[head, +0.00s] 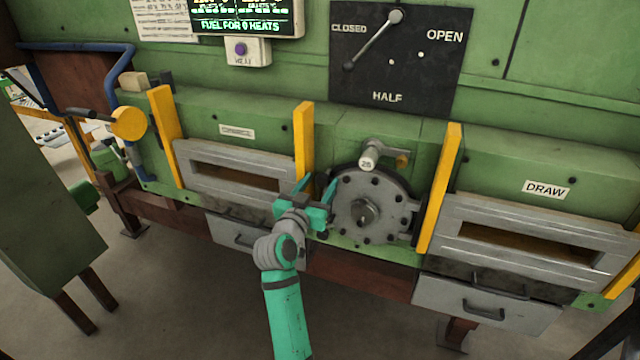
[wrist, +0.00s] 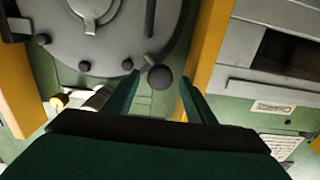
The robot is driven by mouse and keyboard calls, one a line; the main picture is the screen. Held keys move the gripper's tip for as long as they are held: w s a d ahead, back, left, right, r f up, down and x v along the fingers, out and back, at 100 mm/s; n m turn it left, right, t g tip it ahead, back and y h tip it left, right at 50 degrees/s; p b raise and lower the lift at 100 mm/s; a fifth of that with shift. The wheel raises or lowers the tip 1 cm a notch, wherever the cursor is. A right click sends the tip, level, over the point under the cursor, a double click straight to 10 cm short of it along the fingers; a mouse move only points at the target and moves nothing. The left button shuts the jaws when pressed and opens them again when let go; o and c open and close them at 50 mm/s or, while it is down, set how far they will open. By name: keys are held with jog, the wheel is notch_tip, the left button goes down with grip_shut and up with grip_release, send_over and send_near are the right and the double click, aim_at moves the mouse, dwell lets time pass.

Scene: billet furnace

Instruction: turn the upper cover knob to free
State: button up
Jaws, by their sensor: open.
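The round grey cover (head: 388,213) with a ring of bolts sits on the green furnace front between two yellow posts. It also shows at the top left of the wrist view (wrist: 60,50), which looks upside down. The upper cover knob (wrist: 160,77), dark and rounded, shows at the cover's edge in the wrist view. It appears between the two fingertips of my gripper (wrist: 160,79), with a gap on both sides. In the head view my gripper (head: 319,187) is at the cover's upper left edge and hides the knob. The gripper is open and holds nothing.
Yellow posts (head: 304,145) (head: 441,190) flank the cover. A grey lever marked 25 (head: 369,157) sticks out above it. Slotted doors stand left (head: 195,160) and right (head: 470,215). A black plate (head: 430,75) reads closed, half and open.

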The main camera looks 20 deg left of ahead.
jog(key=shift+w, duration=0.25)
jog(key=c, duration=1)
